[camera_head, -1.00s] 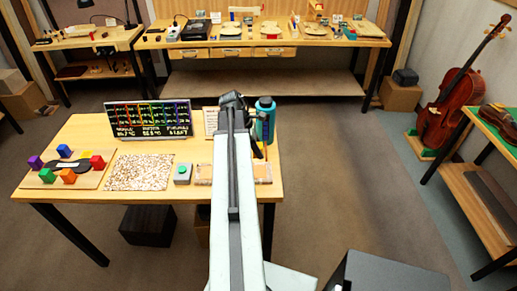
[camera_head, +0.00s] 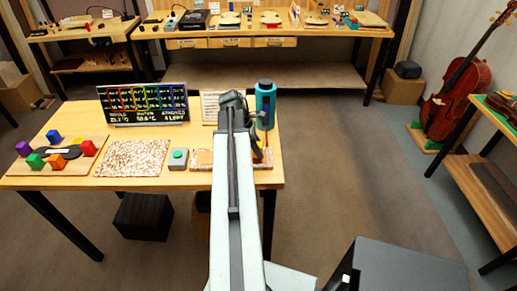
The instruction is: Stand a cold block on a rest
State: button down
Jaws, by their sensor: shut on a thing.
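My gripper (camera_head: 232,98) is at the far end of my arm, before the teal bottle (camera_head: 265,103). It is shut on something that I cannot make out. A low wooden strip (camera_head: 201,161), possibly the rest, is partly hidden behind my arm.
A speckled mat (camera_head: 132,159) lies mid-table, beside a grey box with a green button (camera_head: 178,158). A dark panel with coloured columns and text (camera_head: 143,104) stands at the back, with a pale card (camera_head: 210,107) near it. Open floor lies right of the table.

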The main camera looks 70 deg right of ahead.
jog(key=shift+f+b, duration=0.55)
jog(key=c, duration=0.9)
grip_release()
jog(key=shift+o, duration=0.2)
jog(key=shift+r, duration=0.1)
jog(key=p+v, duration=0.7)
jog(key=shift+r, duration=0.3)
jog(key=shift+w, duration=0.15)
